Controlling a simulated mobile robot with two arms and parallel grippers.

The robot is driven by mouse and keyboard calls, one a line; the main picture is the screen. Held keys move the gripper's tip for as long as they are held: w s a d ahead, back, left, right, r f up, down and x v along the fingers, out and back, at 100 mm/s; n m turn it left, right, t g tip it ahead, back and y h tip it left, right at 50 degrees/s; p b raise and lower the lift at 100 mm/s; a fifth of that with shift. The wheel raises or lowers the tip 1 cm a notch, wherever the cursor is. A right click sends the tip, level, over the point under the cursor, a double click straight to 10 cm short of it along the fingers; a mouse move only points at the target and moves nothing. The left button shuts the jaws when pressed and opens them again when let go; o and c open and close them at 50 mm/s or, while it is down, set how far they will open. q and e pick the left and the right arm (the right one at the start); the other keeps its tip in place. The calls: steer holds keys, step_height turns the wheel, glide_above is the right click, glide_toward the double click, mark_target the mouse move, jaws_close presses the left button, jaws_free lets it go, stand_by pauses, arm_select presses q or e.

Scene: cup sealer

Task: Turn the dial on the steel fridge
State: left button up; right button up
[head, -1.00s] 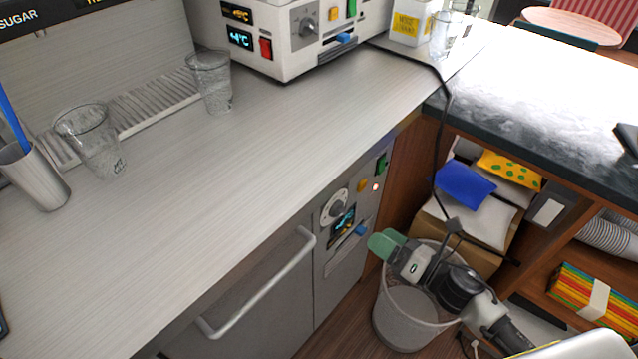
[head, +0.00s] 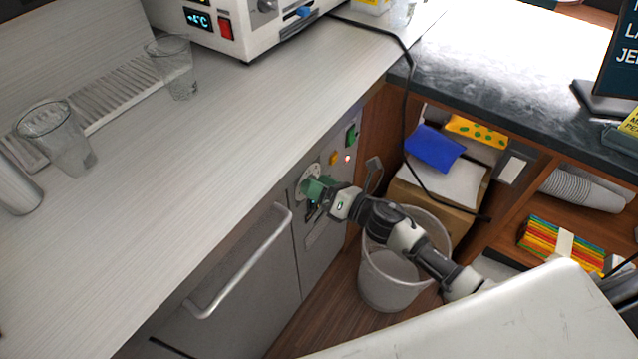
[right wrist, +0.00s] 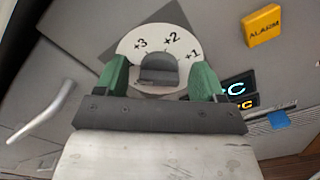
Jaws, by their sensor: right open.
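The steel fridge (head: 235,275) is under the counter, with a bar handle and a control panel at its right. Its dial shows in the right wrist view as a grey knob (right wrist: 158,70) on a white numbered plate (right wrist: 150,42) reading +3, +2, +1. In the head view the dial plate (head: 306,176) is partly hidden by my right gripper (head: 316,188). That gripper's green fingers are open, one on each side of the knob in the right wrist view (right wrist: 160,78). I cannot tell whether they touch it. My left gripper is not in view.
An orange alarm button (right wrist: 263,26) and a lit display (right wrist: 238,88) sit beside the dial. The fridge handle (head: 240,262) sticks out at left. A bin (head: 385,285) stands below my right arm. Clear cups (head: 57,140) stand on the counter (head: 200,150).

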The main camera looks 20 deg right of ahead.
steer(key=c, duration=0.9)
steer(key=shift+m, duration=0.3)
steer(key=shift+f+m+p, duration=0.15)
steer(key=shift+m+p, duration=1.4)
steer(key=shift+m, duration=3.25)
steer(key=shift+f+m+p, duration=0.15)
steer(key=shift+m+p, duration=1.35)
steer(key=shift+m, duration=3.3)
